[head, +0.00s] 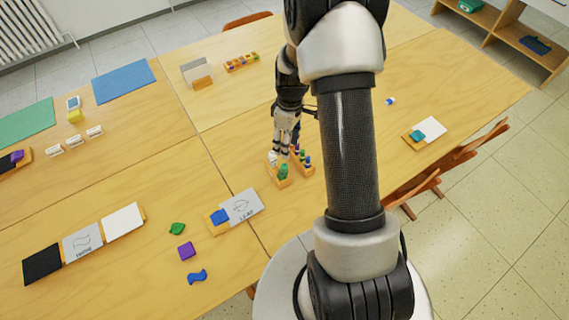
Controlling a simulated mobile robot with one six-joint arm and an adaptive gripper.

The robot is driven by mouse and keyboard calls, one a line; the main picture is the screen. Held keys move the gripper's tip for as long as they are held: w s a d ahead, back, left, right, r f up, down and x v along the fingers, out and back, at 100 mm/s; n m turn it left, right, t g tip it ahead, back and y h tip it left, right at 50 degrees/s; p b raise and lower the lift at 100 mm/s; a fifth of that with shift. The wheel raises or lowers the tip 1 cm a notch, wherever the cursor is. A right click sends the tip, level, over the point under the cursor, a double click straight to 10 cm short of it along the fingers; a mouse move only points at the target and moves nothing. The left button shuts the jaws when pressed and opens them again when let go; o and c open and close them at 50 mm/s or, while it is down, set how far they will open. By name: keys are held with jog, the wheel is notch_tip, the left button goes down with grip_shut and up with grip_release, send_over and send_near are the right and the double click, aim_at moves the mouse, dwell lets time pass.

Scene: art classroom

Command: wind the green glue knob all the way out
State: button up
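A green knob (284,170) sits on a small wooden holder (284,183) near the middle of the table in the head view. I take it for the green glue knob; it is small, and how far out it is wound cannot be made out. A small white piece (272,158) is just behind it, on the left. My gripper (281,153) points down just behind the green knob, close to the white piece. Whether it touches either is unclear. The fingertips are too small to tell open from shut.
A wooden rack (307,171) with several coloured pegs stands right beside the holder.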

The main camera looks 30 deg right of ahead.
aim_at(285, 166)
jog(key=f, duration=0.3)
jog(key=f+b, duration=0.1)
jog(key=f, duration=0.2)
jog(key=a+f, duration=0.1)
jog(key=f, duration=0.3)
jog(key=shift+s+b, duration=0.3)
jog(key=shift+b, duration=0.1)
grip_shut()
